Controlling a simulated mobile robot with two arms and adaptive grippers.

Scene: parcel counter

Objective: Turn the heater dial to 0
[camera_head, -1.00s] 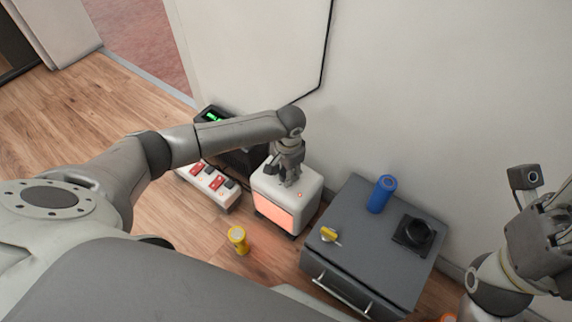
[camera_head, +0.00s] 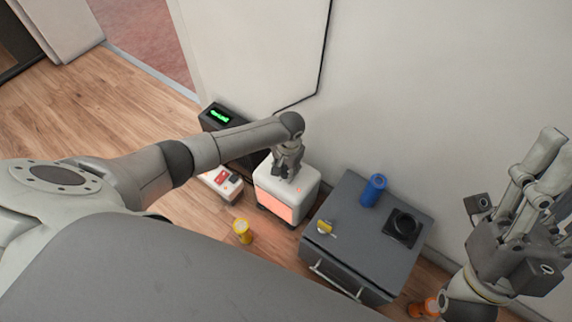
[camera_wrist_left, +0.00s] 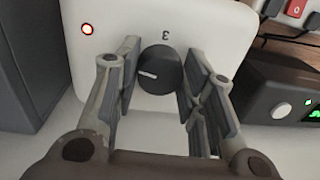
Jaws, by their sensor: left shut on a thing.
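The heater (camera_head: 301,187) is a white box with a glowing orange front, standing on the floor near the wall. Its black round dial (camera_wrist_left: 159,70) shows in the left wrist view, with a white pointer mark aimed left and a printed 3 above it. A small red light is lit on the same face. My left gripper (camera_head: 285,178) is over the heater's top, its fingers on both sides of the dial and shut on it; the hand hides the dial in the head view. My right gripper (camera_head: 558,160) is raised at the right edge, empty, fingers apart.
A yellow cylinder (camera_head: 242,231) stands on the floor. A power strip (camera_head: 222,184) and a black box with green display (camera_head: 218,116) are left.

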